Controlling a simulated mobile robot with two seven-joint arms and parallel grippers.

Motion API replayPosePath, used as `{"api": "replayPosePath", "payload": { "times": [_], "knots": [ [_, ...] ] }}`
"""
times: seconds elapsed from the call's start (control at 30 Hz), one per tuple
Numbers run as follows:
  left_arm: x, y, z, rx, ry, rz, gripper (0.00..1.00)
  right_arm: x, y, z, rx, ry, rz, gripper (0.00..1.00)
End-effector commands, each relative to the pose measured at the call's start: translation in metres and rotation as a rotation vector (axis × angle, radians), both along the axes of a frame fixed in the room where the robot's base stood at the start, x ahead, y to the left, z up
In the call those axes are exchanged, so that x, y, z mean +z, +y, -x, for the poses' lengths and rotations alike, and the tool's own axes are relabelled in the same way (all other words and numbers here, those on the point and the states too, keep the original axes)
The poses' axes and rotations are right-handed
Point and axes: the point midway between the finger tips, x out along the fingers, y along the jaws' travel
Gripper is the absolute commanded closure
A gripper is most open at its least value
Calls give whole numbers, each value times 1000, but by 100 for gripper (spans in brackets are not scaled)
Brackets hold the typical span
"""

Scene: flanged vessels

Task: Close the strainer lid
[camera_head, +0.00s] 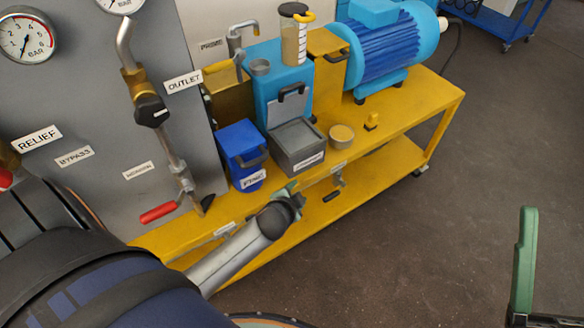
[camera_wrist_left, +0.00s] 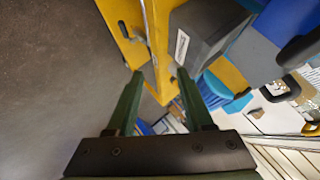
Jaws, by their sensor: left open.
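The strainer is a grey box (camera_head: 296,148) with a white label on its front, on the yellow bench. Its grey lid (camera_head: 288,111) stands raised at the back of the box, with a dark handle at the top. My left gripper (camera_head: 294,193) is in front of and below the box, apart from the lid. In the left wrist view its two green fingers (camera_wrist_left: 159,76) are spread with nothing held. The grey box (camera_wrist_left: 201,32) shows beyond them. One green finger of my right gripper (camera_head: 524,262) shows at the right edge; the rest is hidden.
A blue motor (camera_head: 387,45) sits farther back on the yellow bench (camera_head: 405,112). A red-handled valve (camera_head: 160,212) is at the left.

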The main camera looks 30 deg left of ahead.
Motion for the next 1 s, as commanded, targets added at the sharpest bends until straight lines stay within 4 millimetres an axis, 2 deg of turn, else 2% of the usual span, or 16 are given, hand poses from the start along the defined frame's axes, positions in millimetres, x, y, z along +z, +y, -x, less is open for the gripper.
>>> {"api": "replayPosePath", "payload": {
  "times": [0.2,0.5,0.8,1.0],
  "knots": [
    [-23,-21,34,-4,18,130,48,-5,0,0,0,0,0,35],
    [-44,-50,83,12,42,319,48,-12,0,0,0,0,0,35],
    [-55,-75,130,56,64,511,48,-18,0,0,0,0,0,35],
    [-56,-84,149,81,70,590,48,-19,0,0,0,0,0,35]
  ]
}}
